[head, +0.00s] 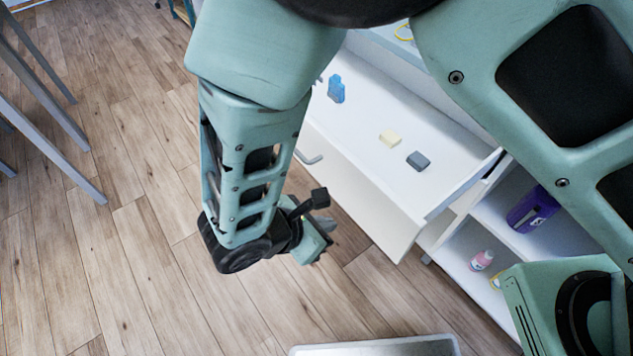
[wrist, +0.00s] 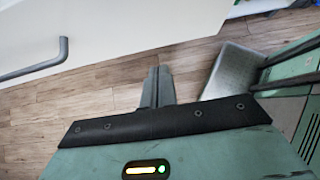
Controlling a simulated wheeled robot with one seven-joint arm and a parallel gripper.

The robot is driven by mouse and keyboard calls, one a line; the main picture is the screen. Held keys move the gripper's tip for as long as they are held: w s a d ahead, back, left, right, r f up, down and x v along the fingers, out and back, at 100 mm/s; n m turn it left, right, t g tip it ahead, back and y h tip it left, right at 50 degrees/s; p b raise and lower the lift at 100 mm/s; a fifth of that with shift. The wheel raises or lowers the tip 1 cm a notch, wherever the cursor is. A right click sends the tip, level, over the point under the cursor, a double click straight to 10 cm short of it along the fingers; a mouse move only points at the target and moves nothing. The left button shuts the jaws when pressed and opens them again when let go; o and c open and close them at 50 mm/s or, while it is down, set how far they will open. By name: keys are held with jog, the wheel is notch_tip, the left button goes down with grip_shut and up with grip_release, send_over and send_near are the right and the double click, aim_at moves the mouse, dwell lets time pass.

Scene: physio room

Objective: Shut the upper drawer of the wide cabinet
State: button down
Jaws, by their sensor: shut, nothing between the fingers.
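The drawer (head: 345,125) of the white wide cabinet (head: 455,225) is pulled out in the head view. Its white front, with a grey bar handle (head: 310,158), faces the open floor at lower left. In the wrist view the drawer front (wrist: 110,30) fills the upper left, with the handle (wrist: 35,62) at the left edge. My gripper (head: 322,248) is in front of the drawer front, to the lower right of the handle and apart from it. In the wrist view its fingers (wrist: 158,78) are together and empty. My arm hides part of the drawer front and handle.
The drawer holds a blue item (head: 336,89), a pale yellow block (head: 389,139) and a dark grey block (head: 418,161). Open shelves at right hold a purple container (head: 532,208) and a pink bottle (head: 481,260). Grey table legs (head: 50,120) stand at left; wooden floor between is clear.

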aim_at(362, 212)
jog(key=shift+w+d+f+p, duration=0.15)
jog(key=shift+w+d+f, duration=0.5)
jog(key=shift+d, duration=0.4)
jog(key=shift+w+d+f+p, duration=0.15)
jog(key=shift+w+d+f, duration=0.45)
jog(key=shift+d, duration=0.4)
jog(key=shift+w+d+f+p, duration=0.15)
jog(key=shift+w+d+f, duration=0.3)
jog(key=shift+w+d, duration=0.5)
jog(key=shift+s+d, duration=0.1)
